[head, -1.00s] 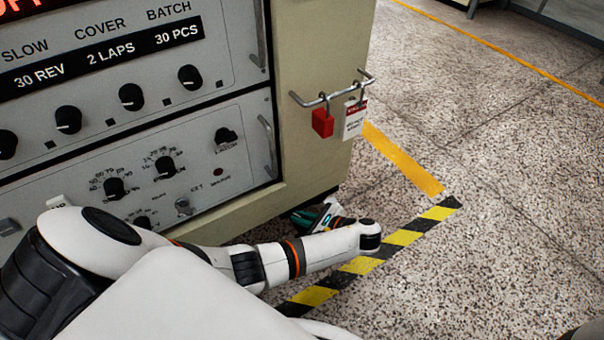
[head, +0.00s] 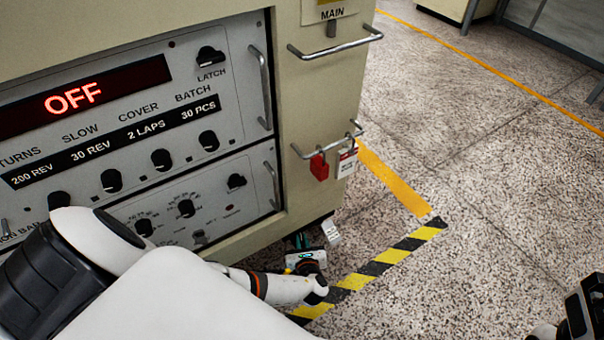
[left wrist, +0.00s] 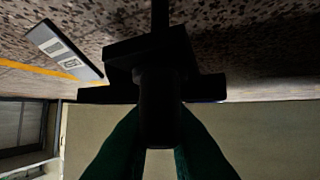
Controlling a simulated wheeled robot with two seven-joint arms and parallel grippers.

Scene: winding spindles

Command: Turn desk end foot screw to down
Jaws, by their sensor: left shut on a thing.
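The desk end foot screw shows in the left wrist view as a dark, blocky shape (left wrist: 150,65) with a bar across it and a stem. My left gripper (left wrist: 160,135) has its two dark green fingers on either side of this stem, shut on it. In the head view, my left gripper (head: 304,245) is low under the near corner of the desk (head: 320,110), just above the floor. The screw is hidden there behind the gripper and the desk's edge. My right arm's black end (head: 578,315) is cut off at the lower right, and its fingers cannot be made out.
A red padlock (head: 319,167) and a lockout tag (head: 347,160) hang from a bar on the desk. Black-yellow floor tape (head: 372,268) runs alongside; the floor to the right is clear.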

